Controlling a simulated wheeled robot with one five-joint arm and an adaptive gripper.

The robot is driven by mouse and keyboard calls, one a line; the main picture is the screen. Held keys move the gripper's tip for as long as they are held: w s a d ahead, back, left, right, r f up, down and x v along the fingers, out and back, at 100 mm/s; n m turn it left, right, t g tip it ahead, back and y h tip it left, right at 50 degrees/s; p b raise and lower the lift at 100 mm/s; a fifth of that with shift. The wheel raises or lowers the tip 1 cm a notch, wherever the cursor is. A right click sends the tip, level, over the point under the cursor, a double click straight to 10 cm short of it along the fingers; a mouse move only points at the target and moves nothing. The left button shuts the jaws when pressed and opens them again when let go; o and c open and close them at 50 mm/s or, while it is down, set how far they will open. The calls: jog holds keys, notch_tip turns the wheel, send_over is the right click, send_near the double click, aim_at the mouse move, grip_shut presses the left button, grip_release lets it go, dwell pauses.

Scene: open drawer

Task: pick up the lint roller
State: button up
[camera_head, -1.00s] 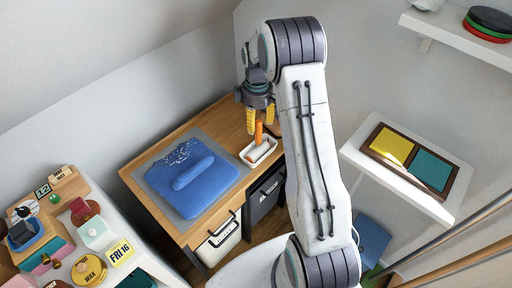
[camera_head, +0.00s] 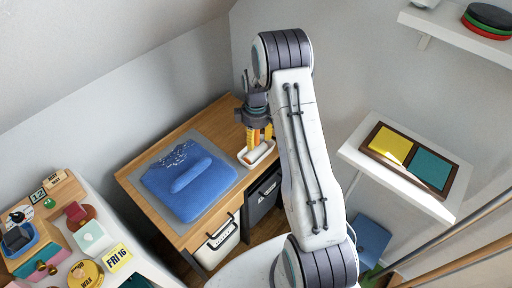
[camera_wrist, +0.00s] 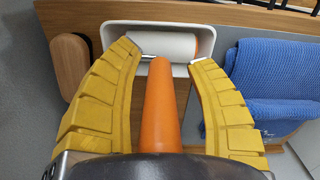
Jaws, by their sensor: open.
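The lint roller has an orange handle (camera_wrist: 160,110) and a white roll (camera_wrist: 167,44) with an orange end. In the wrist view the roll lies in a white tray (camera_wrist: 118,29), and the handle points up toward my palm. My gripper (camera_wrist: 167,60) is open, with its yellow fingers on either side of the handle and the tips near the tray. In the head view my gripper (camera_head: 258,143) is right above the tray (camera_head: 246,162), and the fingers largely hide the handle. The white roll (camera_head: 260,152) still shows there.
The tray stands on a wooden desk (camera_head: 205,113). A folded blue cloth (camera_head: 190,185) lies on a grey mat beside it. A wall shelf (camera_head: 440,209) is at the right, and a cluttered white table (camera_head: 150,262) is at the lower left.

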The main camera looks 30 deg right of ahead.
jog(key=shift+o, duration=0.2)
jog(key=shift+f, duration=0.15)
grip_shut()
dwell(0.3)
